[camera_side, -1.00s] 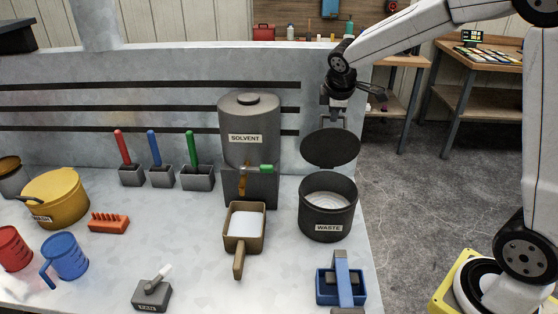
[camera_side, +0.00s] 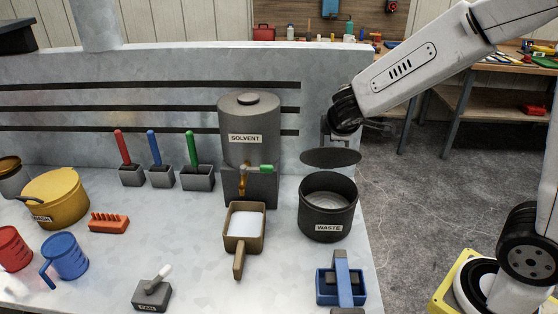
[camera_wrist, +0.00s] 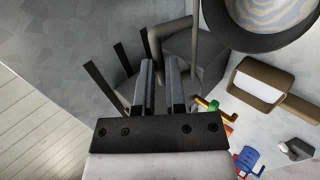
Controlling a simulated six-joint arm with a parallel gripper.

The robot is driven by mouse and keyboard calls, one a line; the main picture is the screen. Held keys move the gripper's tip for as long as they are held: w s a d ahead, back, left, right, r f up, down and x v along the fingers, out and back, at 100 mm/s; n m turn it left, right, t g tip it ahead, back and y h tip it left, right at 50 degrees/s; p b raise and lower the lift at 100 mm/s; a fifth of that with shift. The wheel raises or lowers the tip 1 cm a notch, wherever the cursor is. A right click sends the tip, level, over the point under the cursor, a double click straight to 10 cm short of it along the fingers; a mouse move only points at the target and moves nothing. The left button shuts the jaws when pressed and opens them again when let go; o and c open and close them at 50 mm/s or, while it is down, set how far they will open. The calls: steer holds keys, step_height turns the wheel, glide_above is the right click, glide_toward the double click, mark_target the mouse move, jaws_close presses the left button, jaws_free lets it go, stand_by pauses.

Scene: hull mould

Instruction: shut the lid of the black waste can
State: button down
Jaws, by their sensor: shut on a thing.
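The black waste can (camera_side: 328,218) stands upright near the right edge of the bench, its mouth uncovered and pale contents showing inside. Its dark round lid (camera_side: 331,158) hangs above the back of the rim, apart from it and nearly level. My gripper (camera_side: 332,133) is behind and above the lid, shut on the lid's handle, partly hidden by my wrist. In the wrist view, my gripper's fingers (camera_wrist: 160,75) meet the grey handle loop (camera_wrist: 156,38). There the lid (camera_wrist: 197,22) shows almost edge-on, and the can's rim (camera_wrist: 240,36) is at the top right.
The solvent drum (camera_side: 249,115) with its green-handled tap stands left of the can. A brown scoop-like box (camera_side: 239,273) with white contents sits below it. A blue clamp-like tool (camera_side: 343,283) lies in front of the can. Bare floor (camera_side: 430,210) lies to the right.

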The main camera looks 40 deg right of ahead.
steer(key=shift+t+h, duration=0.9)
steer(key=shift+s+a+f, duration=1.35)
steer(key=shift+a, duration=0.05)
steer(key=s+a+f+t+h, duration=0.2)
steer(key=f, duration=0.4)
steer(key=s+a+f+t+h, duration=0.2)
steer(key=f, duration=0.4)
steer(key=shift+s+a+t+h, duration=0.2)
steer(key=shift+s+t+h, duration=0.15)
steer(key=shift+t+h, duration=0.05)
steer(key=shift+f, duration=0.25)
steer(key=c, duration=0.7)
jaws_free()
steer(key=shift+r, duration=0.1)
steer(key=shift+a, duration=0.1)
